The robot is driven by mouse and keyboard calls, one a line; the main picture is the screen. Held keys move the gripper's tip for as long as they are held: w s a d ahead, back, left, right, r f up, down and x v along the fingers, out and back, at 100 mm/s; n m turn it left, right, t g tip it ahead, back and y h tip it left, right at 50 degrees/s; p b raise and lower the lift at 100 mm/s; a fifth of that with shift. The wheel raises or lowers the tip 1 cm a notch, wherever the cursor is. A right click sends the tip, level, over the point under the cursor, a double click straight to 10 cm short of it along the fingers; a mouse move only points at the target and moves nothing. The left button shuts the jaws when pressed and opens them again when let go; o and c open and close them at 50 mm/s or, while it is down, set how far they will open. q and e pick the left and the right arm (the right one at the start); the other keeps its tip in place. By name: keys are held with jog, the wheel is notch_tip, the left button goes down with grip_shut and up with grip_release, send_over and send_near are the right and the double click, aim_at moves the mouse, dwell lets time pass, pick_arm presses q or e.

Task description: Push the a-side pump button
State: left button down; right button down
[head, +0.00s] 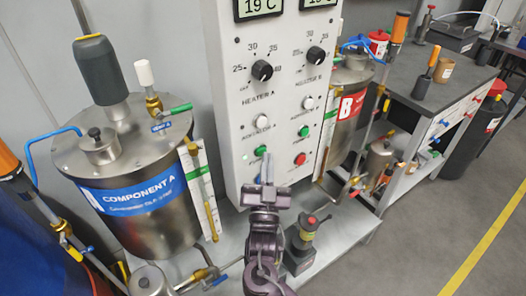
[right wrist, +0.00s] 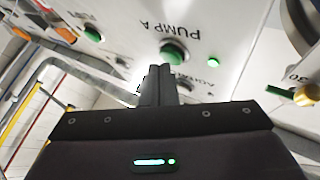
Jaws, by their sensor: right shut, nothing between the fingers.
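The a-side pump button is a round green button (head: 261,151) low on the left of the white control panel (head: 232,110). In the right wrist view the same green button (right wrist: 174,52) sits beside the upside-down label PUMP A. My right gripper (head: 267,170) is shut and empty, pointing at the panel just below the button. In the right wrist view its closed fingertips (right wrist: 160,72) are very near the button's edge; I cannot tell whether they touch. A small lit green lamp (right wrist: 214,63) shows near the button. My left gripper is not in view.
Above the button are knobs (head: 262,70) and white buttons (head: 261,121). Another green button (head: 303,131) and a red button (head: 299,159) are to the right. The Component A tank (head: 140,205) stands left, a red-labelled tank (head: 350,105) right.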

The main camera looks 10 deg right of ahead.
jog(key=s+d+p, duration=0.2)
jog(key=s, duration=0.3)
jog(key=shift+s+p, duration=0.3)
jog(key=shift+s, duration=0.05)
dwell(0.4)
